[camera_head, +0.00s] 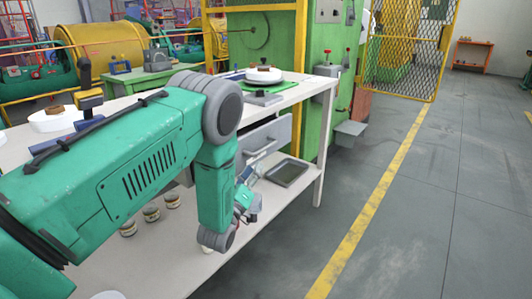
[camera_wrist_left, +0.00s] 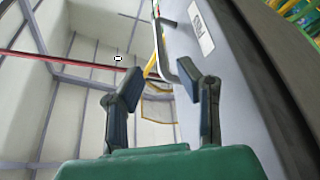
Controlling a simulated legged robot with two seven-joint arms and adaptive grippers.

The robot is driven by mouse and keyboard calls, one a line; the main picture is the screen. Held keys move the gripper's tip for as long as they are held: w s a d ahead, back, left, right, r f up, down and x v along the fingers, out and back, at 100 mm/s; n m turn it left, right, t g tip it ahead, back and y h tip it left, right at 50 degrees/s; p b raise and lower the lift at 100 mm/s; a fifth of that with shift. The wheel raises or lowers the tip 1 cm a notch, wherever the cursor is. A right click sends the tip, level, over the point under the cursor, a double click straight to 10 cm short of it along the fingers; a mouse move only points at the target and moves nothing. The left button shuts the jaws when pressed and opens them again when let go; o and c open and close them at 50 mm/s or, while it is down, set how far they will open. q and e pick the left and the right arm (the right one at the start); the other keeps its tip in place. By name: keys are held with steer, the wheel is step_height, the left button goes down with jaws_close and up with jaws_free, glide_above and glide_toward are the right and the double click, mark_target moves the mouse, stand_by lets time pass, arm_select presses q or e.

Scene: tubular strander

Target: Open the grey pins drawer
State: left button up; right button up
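The grey pins drawer (camera_head: 265,138) sits under the white workbench top in the head view, with a bar handle on its front. In the left wrist view its grey front (camera_wrist_left: 225,70) fills the right side, with a label near the top. The drawer's handle (camera_wrist_left: 163,45) reaches towards the space between my fingers, close to the right finger. My left gripper (camera_wrist_left: 160,88) is open, with its two dark fingers apart and nothing held. In the head view the left gripper (camera_head: 247,190) is below and left of the drawer, partly hidden by my forearm. My right gripper is not in view.
The workbench (camera_head: 322,88) has a lower shelf carrying a dark tray (camera_head: 287,172) and several small jars (camera_head: 151,214). A white round dish (camera_head: 263,75) stands on the top. A green machine (camera_head: 325,45) stands behind. Open floor (camera_head: 430,200) lies to the right.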

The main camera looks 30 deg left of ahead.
mark_target(265, 148)
arm_select(q)
steer(key=b+x, duration=0.1)
steer(key=x, duration=0.7)
steer(key=shift+a+f+b, duration=0.1)
steer(key=shift+f+b, duration=0.05)
steer(key=shift+b, duration=0.25)
steer(key=shift+w+r, duration=0.3)
steer(key=shift+w, duration=0.3)
jaws_close()
